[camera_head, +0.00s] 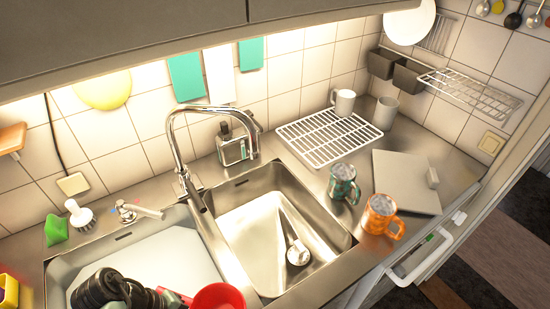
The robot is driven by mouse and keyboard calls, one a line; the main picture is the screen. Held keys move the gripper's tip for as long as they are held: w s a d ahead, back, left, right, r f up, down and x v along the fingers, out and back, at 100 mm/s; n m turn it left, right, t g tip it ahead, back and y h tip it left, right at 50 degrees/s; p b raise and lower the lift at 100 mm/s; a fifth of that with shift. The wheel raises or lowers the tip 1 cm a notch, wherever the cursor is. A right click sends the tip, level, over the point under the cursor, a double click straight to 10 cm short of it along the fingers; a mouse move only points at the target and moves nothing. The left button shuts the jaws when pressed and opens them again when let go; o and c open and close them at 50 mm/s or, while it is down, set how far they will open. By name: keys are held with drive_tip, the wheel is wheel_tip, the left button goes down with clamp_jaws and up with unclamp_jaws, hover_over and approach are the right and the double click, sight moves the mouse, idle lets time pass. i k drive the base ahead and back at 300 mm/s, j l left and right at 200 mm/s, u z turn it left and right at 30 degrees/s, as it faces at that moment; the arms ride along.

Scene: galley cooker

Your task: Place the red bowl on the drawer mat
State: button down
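The red bowl (219,297) shows at the bottom edge of the head view, at the front of the left sink basin. Its lower part is cut off by the frame. A black, rounded, jointed-looking shape lies just left of it, also cut off; it may be part of my arm, but I cannot tell. I cannot make out gripper fingers or whether they hold anything. No drawer mat can be made out. A white handle (421,259) shows on the cabinet front below the counter at the right.
An orange mug (381,216) and a green mug (343,184) stand near the counter's front edge, beside a grey board (406,182). A white wire rack (328,137) lies behind them. The tall faucet (183,150) rises between the basins. The right basin (265,235) is mostly clear.

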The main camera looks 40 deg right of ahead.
sight(391, 191)
drive_tip(key=l+z, duration=0.1)
drive_tip(key=z, duration=0.35)
drive_tip(key=l+z, duration=0.1)
drive_tip(key=z, duration=0.3)
drive_tip(key=l+z, duration=0.1)
drive_tip(key=z, duration=0.35)
drive_tip(key=i+z, duration=0.1)
drive_tip(key=z, duration=0.35)
drive_tip(key=l+z, duration=0.15)
drive_tip(key=z, duration=0.25)
drive_tip(key=i+z, duration=0.15)
drive_tip(key=z, duration=0.75)
drive_tip(key=i+u, duration=0.15)
drive_tip(key=u, duration=0.3)
drive_tip(key=i+u, duration=0.1)
drive_tip(key=u, duration=0.4)
